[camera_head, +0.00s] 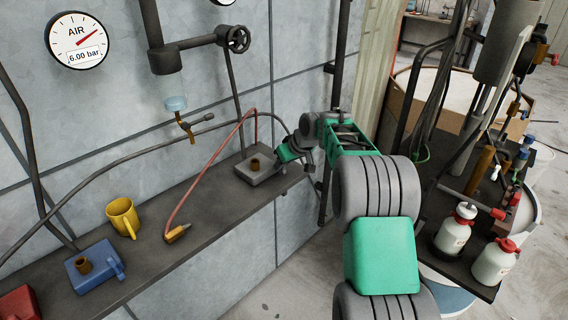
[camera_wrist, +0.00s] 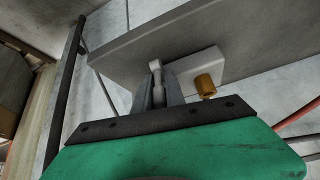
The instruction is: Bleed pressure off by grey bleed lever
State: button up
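The grey bleed block (camera_head: 262,174) sits at the right end of the wall shelf, with a brass fitting (camera_head: 255,163) on top. In the wrist view the grey block (camera_wrist: 208,64) lies just beyond my fingers, with its brass fitting (camera_wrist: 205,86) to the right. My gripper (camera_head: 290,152) is at the block's right side. In the wrist view the gripper (camera_wrist: 159,88) has its fingers close together on both sides of the grey lever (camera_wrist: 157,70). The lever's base is partly hidden by the fingers. The AIR gauge (camera_head: 77,40) reads 6.00 bar.
The shelf (camera_head: 165,217) also bears a yellow mug (camera_head: 122,217), a blue lever block (camera_head: 92,268) and a red block (camera_head: 18,302). A red hose (camera_head: 205,170) ends in an orange-tipped tool. A cart (camera_head: 455,262) with bottles stands right of my arm.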

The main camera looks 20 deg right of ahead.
jog(key=o, duration=0.4)
jog(key=shift+r, duration=0.1)
jog(key=b+v, duration=0.1)
jog(key=v, duration=0.6)
jog(key=shift+s+r+b, duration=0.2)
jog(key=shift+b, duration=0.2)
jog(key=shift+c, duration=0.2)
